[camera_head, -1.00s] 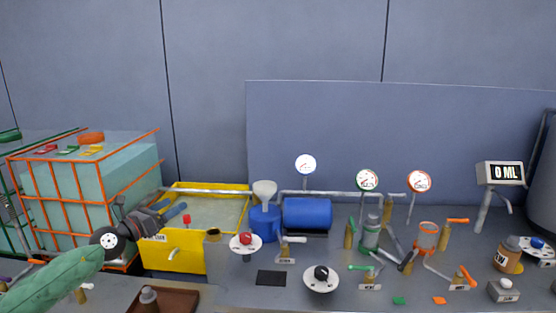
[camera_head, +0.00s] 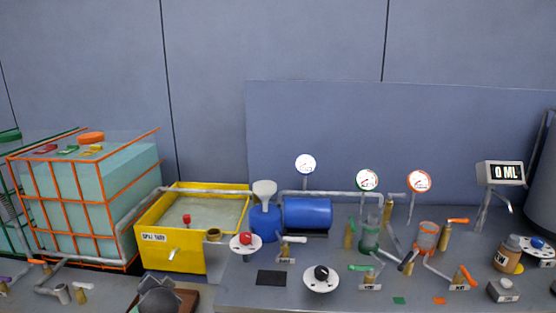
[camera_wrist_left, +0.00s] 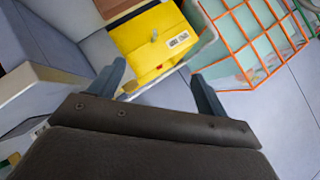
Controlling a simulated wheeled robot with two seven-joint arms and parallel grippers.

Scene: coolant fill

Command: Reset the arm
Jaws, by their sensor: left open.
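My left gripper (camera_head: 158,284) is a dark grey shape at the bottom edge of the head view, in front of the brown tray (camera_head: 188,297). It hides much of that tray. In the left wrist view the two fingers of my left gripper (camera_wrist_left: 158,70) are spread apart with nothing between them. The yellow tub (camera_wrist_left: 150,40) shows beyond the fingers there, clear of them. My right gripper is not in view.
The yellow tub (camera_head: 172,252) and the orange-framed tank (camera_head: 78,225) stand at the left. Valves, gauges, a blue cylinder (camera_head: 307,213) and an amber bottle (camera_head: 508,254) crowd the bench. A black pad (camera_head: 271,278) lies near the front.

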